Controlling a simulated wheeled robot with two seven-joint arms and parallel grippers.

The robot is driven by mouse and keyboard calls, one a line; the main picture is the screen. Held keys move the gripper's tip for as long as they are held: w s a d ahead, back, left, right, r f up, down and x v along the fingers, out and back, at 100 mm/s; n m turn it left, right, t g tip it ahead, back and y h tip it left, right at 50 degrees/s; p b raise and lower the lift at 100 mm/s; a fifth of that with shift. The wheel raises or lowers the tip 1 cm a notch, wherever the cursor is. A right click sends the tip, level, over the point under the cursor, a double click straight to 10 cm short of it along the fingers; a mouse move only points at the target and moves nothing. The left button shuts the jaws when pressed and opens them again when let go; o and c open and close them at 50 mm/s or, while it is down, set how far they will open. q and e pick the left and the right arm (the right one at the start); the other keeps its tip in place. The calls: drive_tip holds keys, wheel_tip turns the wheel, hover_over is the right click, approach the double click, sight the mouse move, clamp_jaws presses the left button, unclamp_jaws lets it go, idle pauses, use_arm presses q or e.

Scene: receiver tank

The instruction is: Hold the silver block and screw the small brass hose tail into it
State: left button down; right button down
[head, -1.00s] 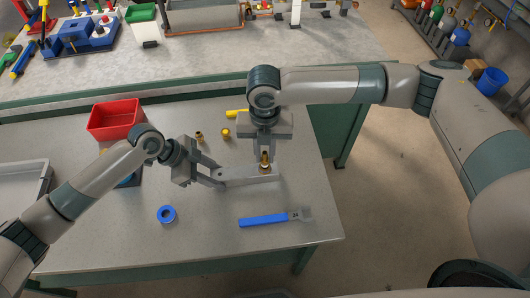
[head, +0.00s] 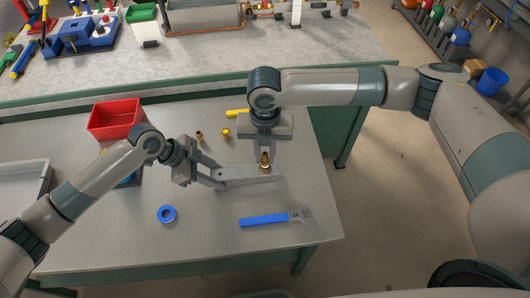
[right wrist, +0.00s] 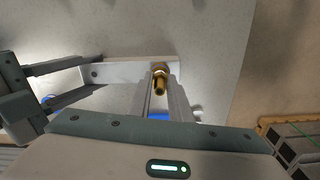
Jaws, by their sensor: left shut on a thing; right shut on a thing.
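The silver block (head: 240,181) is a long bar lying across the picture above the table. My left gripper (head: 219,182) is shut on its left end. The small brass hose tail (head: 265,162) stands upright at the block's right end. My right gripper (head: 265,158) comes from above and is shut on the hose tail. In the right wrist view the hose tail (right wrist: 160,82) sits between the fingers, against the end of the block (right wrist: 120,72). How deep its thread sits in the block is hidden.
Another brass fitting (head: 199,136) and a brass piece (head: 226,133) stand behind the block. A blue-handled wrench (head: 265,220) and a blue ring (head: 167,214) lie in front. A red bin (head: 115,121) is at the back left. The table's right edge is close to my right gripper.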

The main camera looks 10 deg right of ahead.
drive_tip(key=shift+f, duration=0.25)
idle(0.4)
